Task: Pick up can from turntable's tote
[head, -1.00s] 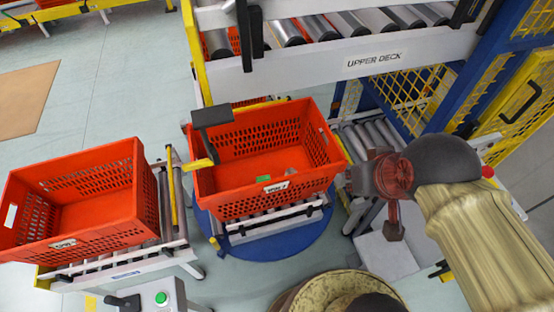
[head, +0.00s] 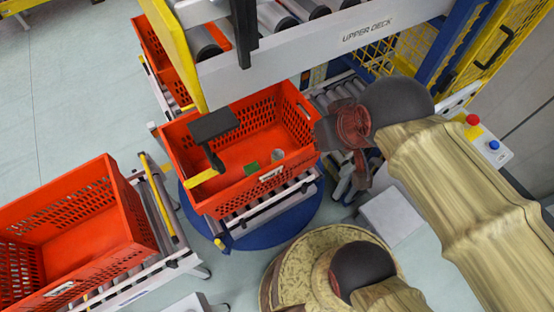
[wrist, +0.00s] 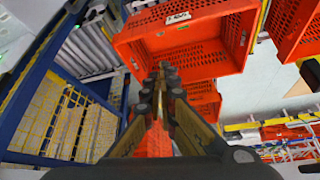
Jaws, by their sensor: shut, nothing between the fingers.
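The turntable's orange tote (head: 206,121) stands upright on rollers over a blue round turntable (head: 305,214). Inside it, near the labelled wall, a small grey round-topped thing (head: 277,154) looks like the can. A small green block (head: 250,168) lies left of it. My gripper (wrist: 161,72) is shut and empty. In the head view my arm's end is just right of the tote, apart from its contents.
A black-and-yellow bracket (head: 213,125) hangs over the tote's left side. The upper deck (head: 310,45) with rollers is behind. Another orange tote (head: 130,225) stands on a conveyor at left. Yellow mesh fencing and blue posts (head: 440,45) are at right.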

